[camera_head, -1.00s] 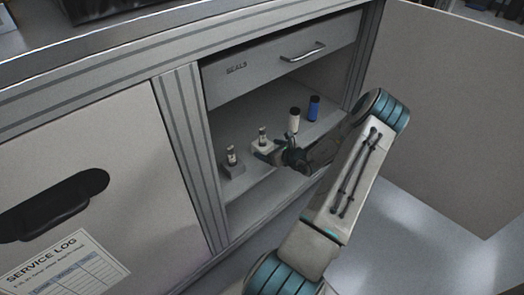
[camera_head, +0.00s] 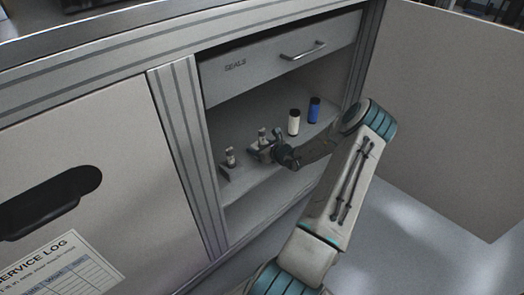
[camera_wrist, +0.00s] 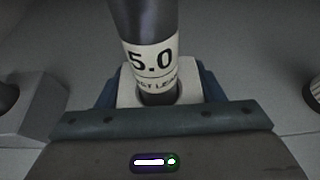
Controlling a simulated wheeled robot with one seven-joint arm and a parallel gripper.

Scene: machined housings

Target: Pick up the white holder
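The white holder (camera_wrist: 130,92) is a pale block with a dark-topped vial (camera_wrist: 150,58) labelled "5.0" standing upright in it. In the head view this vial (camera_head: 262,136) rises on the cabinet shelf, with the holder mostly hidden by my gripper (camera_head: 262,151). In the wrist view my gripper (camera_wrist: 160,98) has one bluish finger along each side of the holder, with no gap showing. It looks shut on the holder. The holder's underside is hidden, so I cannot tell whether it still rests on the shelf.
A grey holder with a vial (camera_head: 230,160) stands to the left. A white bottle (camera_head: 294,122) and a blue bottle (camera_head: 314,110) stand to the right. The "SEALS" drawer (camera_head: 280,62) is above, the cabinet post (camera_head: 185,150) left, and the open door (camera_head: 450,120) right.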

